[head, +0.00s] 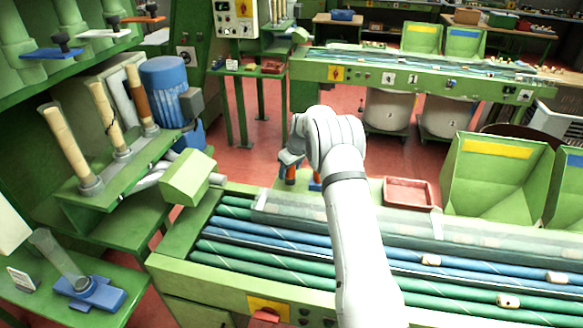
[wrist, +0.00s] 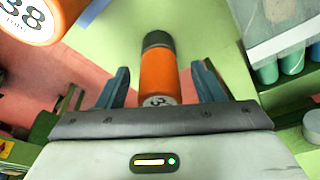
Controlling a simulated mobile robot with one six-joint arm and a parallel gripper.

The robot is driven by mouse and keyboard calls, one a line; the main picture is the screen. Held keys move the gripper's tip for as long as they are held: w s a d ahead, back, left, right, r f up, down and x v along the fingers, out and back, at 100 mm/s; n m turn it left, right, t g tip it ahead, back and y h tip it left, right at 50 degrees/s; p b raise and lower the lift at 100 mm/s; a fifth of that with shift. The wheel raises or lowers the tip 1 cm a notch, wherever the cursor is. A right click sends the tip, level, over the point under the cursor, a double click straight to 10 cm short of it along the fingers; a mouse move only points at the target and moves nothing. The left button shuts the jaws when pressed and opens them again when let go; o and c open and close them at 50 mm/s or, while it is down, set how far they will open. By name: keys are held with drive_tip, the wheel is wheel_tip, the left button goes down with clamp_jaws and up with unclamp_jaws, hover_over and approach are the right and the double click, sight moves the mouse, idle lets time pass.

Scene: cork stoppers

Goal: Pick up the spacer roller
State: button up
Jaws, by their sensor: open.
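In the wrist view, an orange roller (wrist: 160,72) with a dark band at its far end and a partly hidden number on its near face lies between my gripper's two blue fingers. I take it for the spacer roller, though no label confirms this. My gripper (wrist: 161,84) is open, one finger on each side, with gaps visible. A second orange cylinder (wrist: 42,20), marked 38, is cut off at the upper left. In the head view, my gripper (head: 290,160) is over the green surface behind the conveyor, near a small orange piece (head: 291,174).
The conveyor (head: 225,262) with green and blue rollers runs along the front, cork stoppers on it. A red tray (head: 408,192) and a green bin (head: 492,180) stand to the right. A green shelf with tubes (head: 104,112) and a blue motor (head: 165,80) stand left.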

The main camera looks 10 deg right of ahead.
drive_tip(key=shift+x, duration=0.85)
drive_tip(key=shift+a, duration=0.1)
drive_tip(key=c, duration=1.1)
